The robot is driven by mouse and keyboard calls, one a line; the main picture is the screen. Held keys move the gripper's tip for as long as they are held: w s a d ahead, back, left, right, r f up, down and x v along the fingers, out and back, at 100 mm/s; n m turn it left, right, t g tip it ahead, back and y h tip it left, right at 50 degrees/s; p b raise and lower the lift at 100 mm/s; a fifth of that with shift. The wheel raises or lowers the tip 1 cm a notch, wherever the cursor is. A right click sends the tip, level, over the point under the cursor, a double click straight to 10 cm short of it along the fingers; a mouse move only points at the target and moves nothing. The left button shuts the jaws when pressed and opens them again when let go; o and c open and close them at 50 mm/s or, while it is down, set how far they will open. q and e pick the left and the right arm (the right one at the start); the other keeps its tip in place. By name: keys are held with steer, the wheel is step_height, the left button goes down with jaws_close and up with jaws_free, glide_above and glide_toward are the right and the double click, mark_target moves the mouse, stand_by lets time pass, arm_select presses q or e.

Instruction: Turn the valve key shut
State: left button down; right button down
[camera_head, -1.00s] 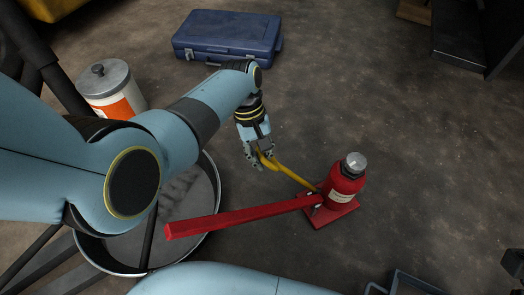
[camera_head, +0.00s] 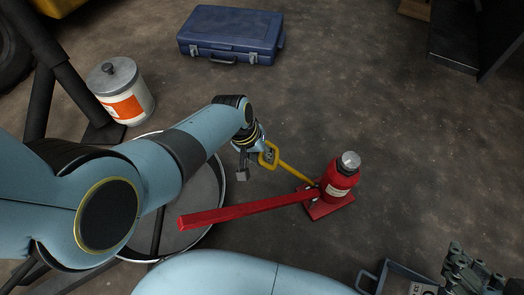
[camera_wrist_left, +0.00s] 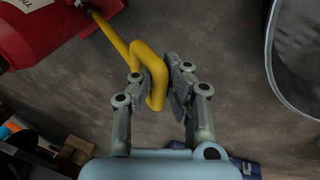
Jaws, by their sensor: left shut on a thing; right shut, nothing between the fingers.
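The yellow valve key (camera_head: 292,172) is a rod with a loop handle; its far end meets the base of the red bottle jack (camera_head: 340,181). My left gripper (camera_head: 257,163) is at the loop. In the left wrist view, the fingers (camera_wrist_left: 162,80) are shut on the side of the loop of the key (camera_wrist_left: 148,62), and the jack (camera_wrist_left: 45,30) is at the upper left. The jack stands upright, with its long red lever (camera_head: 245,209) pointing left. My right gripper (camera_head: 468,272) is shut and empty at the lower right, partly cut off.
A blue toolbox (camera_head: 230,34) lies at the back. A white canister with an orange label (camera_head: 121,92) stands at the left. A round metal pan (camera_head: 207,190) lies below my left arm. A grey tray (camera_head: 395,280) is at the bottom right. The floor right of the jack is clear.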

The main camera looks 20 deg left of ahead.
arm_select(q)
steer(key=shift+w+a+m+t, duration=0.1)
steer(key=shift+m+t, duration=0.3)
steer(key=shift+m, duration=0.2)
arm_select(e)
steer(key=shift+r+g, duration=0.3)
steer(key=shift+r, duration=0.05)
arm_select(q)
steer(key=c, duration=1.3)
jaws_free()
arm_select(e)
steer(key=shift+w, duration=0.1)
arm_select(q)
steer(key=v, duration=1.2)
steer(key=shift+a+f, duration=0.1)
